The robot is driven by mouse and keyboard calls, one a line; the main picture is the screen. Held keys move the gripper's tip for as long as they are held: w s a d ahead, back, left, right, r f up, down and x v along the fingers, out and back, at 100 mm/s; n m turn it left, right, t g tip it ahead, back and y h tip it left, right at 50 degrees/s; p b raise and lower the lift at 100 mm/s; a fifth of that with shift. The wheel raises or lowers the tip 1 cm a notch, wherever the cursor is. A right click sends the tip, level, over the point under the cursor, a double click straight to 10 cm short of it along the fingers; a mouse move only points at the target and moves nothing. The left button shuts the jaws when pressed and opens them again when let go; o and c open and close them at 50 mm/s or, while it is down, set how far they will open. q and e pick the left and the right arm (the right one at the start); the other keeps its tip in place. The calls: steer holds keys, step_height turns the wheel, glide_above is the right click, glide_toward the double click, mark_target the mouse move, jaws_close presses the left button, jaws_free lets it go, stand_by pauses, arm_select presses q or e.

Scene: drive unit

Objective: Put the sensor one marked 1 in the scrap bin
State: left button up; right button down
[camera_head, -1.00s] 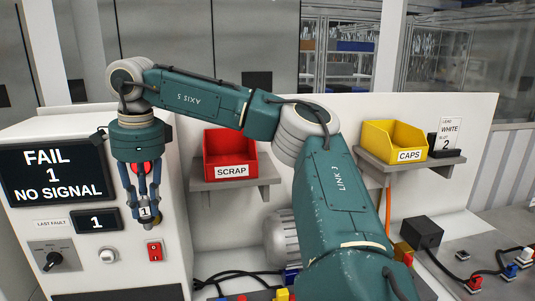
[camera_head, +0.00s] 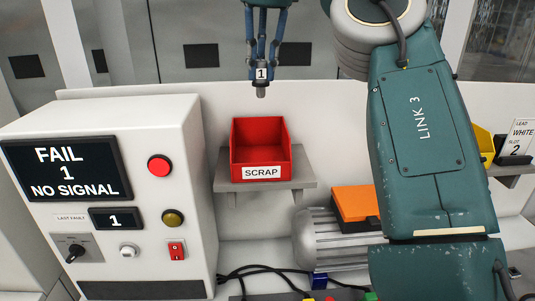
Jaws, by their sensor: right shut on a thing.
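The sensor marked 1 (camera_head: 262,83) is a small grey cylinder with a white label, hanging upright at the top of the head view. My right gripper (camera_head: 263,62) is shut on it; its blue fingers come down from the top edge and its upper part is out of frame. The red scrap bin (camera_head: 262,171), labelled SCRAP, stands on a grey shelf on the white panel. The sensor shows above the bin's opening in the picture, apart from it; its exact depth relative to the bin I cannot tell. My left gripper is not in view.
A white test cabinet (camera_head: 165,120) at the left has a screen (camera_head: 66,170) reading FAIL 1 NO SIGNAL. A grey motor (camera_head: 335,238) with an orange top box (camera_head: 357,203) sits below the shelf. My right arm hides much of the right side, including most of a yellow bin (camera_head: 484,144).

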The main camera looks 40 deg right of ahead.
steer(key=shift+s+a+f, duration=0.2)
steer(key=shift+a+f, duration=0.4)
steer(key=shift+f, duration=0.3)
steer(key=shift+w+d+f, duration=0.1)
steer(key=shift+w+f, duration=0.05)
steer(key=shift+f, duration=0.15)
steer(key=shift+w+d+f, duration=0.1)
steer(key=shift+d+f, duration=0.1)
steer(key=shift+d, duration=0.05)
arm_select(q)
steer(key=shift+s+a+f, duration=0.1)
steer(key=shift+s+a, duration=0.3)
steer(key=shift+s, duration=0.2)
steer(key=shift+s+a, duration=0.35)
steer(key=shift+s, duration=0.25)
arm_select(e)
steer(key=shift+d+f, duration=0.1)
steer(key=shift+f, duration=8.4)
steer(key=c, duration=1.5)
jaws_free()
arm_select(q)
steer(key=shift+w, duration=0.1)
